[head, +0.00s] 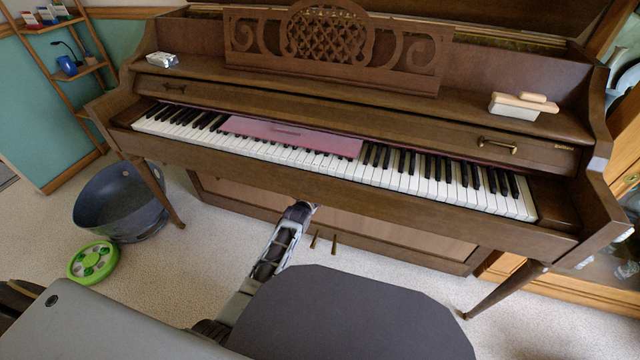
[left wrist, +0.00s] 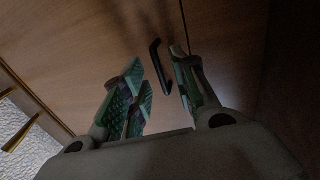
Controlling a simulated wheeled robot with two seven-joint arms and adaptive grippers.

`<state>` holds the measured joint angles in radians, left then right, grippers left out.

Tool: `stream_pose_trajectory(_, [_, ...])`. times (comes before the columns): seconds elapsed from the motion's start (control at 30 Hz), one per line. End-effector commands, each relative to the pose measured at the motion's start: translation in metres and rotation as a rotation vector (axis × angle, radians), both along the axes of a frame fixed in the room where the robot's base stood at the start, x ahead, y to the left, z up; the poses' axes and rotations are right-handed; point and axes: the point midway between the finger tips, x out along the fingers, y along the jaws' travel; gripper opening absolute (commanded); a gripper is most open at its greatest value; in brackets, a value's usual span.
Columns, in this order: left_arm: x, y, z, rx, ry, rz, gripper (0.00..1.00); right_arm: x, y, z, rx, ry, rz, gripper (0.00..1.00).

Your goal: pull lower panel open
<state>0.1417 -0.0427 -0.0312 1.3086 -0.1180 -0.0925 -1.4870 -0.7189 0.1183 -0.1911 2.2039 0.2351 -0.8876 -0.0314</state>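The lower panel (head: 400,232) is a light brown wooden board under the keyboard of the upright piano. It looks flush with its frame in the head view. In the left wrist view, the panel (left wrist: 80,45) fills the background and carries a small dark handle (left wrist: 158,68). My left gripper (left wrist: 160,85) is open, with its green-padded fingers on either side of the handle; I cannot tell whether they touch it. In the head view, my left arm reaches under the keyboard and the keyboard's edge hides the fingertips. My right gripper is not in view.
Brass pedals (head: 324,242) stick out right of my left arm. A dark round tub (head: 118,205) and a green toy (head: 93,262) stand on the floor at left. The piano's front leg (head: 505,290) stands at right.

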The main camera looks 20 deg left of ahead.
Motion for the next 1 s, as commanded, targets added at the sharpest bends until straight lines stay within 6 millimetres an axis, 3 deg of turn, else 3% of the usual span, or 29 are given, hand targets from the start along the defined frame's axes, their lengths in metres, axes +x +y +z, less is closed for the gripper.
stream_pose_trajectory(0.57, [0.0102,-0.0004,-0.0020,-0.001,0.000,0.000,0.28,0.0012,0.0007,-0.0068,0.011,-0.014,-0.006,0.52])
stream_pose_trajectory(0.8, [0.0101,-0.0004,-0.0022,-0.001,0.000,0.000,0.00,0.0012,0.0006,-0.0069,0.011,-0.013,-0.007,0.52])
stream_pose_trajectory(1.0, [0.0099,-0.0003,-0.0026,-0.001,0.001,0.000,0.00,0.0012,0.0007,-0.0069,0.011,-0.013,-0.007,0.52])
